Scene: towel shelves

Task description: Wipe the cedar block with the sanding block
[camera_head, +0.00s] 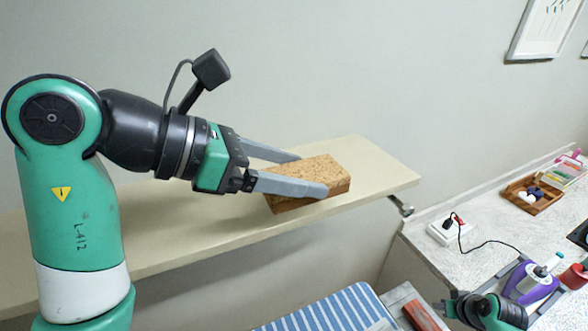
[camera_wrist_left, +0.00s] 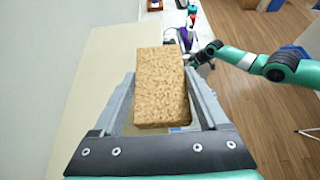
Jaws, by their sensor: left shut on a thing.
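My left gripper (camera_head: 312,172) has its long grey fingers on both sides of a cork-coloured, speckled block (camera_head: 320,172), which looks like the sanding block. It sits at the pale shelf's right part, and its lower sides look reddish-brown. I cannot tell whether the cedar block is under it. In the left wrist view the same block (camera_wrist_left: 161,85) lies between the fingers (camera_wrist_left: 160,108). A reddish-brown block (camera_head: 424,317) shows at the bottom edge of the head view; I cannot tell what it is.
The pale shelf (camera_head: 190,222) is bare on both sides of the block. A striped blue ironing surface (camera_head: 335,312) is below. On the right counter are a white socket box (camera_head: 449,229) with a cable, a purple iron (camera_head: 530,282) and a wooden tray (camera_head: 532,195).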

